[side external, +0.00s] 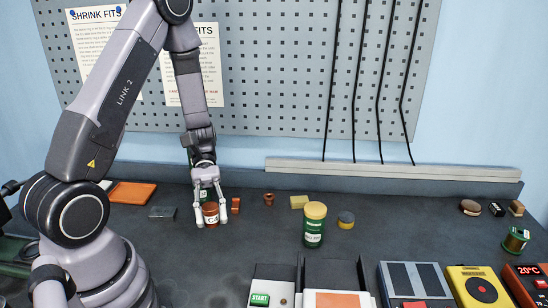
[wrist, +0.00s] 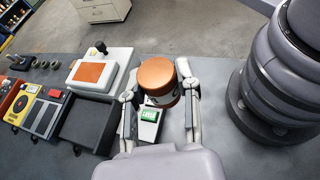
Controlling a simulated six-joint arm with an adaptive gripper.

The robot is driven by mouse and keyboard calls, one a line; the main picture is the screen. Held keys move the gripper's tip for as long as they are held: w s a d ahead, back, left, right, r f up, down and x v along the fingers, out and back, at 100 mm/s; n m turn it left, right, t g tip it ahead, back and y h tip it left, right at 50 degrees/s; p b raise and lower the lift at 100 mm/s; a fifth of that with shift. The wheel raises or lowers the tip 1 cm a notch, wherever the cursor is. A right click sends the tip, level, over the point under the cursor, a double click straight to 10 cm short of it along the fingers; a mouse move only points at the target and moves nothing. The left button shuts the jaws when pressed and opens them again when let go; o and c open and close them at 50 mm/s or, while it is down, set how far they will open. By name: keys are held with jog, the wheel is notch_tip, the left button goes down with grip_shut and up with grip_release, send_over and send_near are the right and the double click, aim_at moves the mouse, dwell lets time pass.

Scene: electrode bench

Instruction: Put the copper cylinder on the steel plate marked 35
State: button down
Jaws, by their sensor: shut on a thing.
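The copper cylinder (side external: 211,217), with a pale label reading Cu, is at the left-middle of the bench in the side view. My gripper (side external: 210,224) points down and is shut on it, one finger on each side. In the wrist view the cylinder's round copper top (wrist: 156,74) shows between the two fingers (wrist: 161,97). I cannot tell whether its base touches the bench. No plate with a readable 35 shows. A flat grey block (side external: 162,213) lies left of my gripper; no mark is readable on it.
A small copper-coloured block (side external: 236,205) stands close right of my gripper. A green jar with a yellow lid (side external: 314,226) is further right. The START box (side external: 264,296), an orange-topped white unit (wrist: 88,74), a dark tray (wrist: 89,123) and a yellow unit (side external: 478,287) line the front.

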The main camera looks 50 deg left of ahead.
jog(key=s+a+m+g+y, duration=0.8)
jog(key=s+a+m+y, duration=0.3)
jog(key=m, duration=0.1)
jog(key=m+t+y, duration=0.6)
jog(key=m+y, duration=0.6)
send_over(171, 212)
notch_tip(171, 212, down, 18)
jog(key=shift+d+r, duration=0.15)
jog(key=shift+r, duration=0.1)
jog(key=shift+f, duration=1.65)
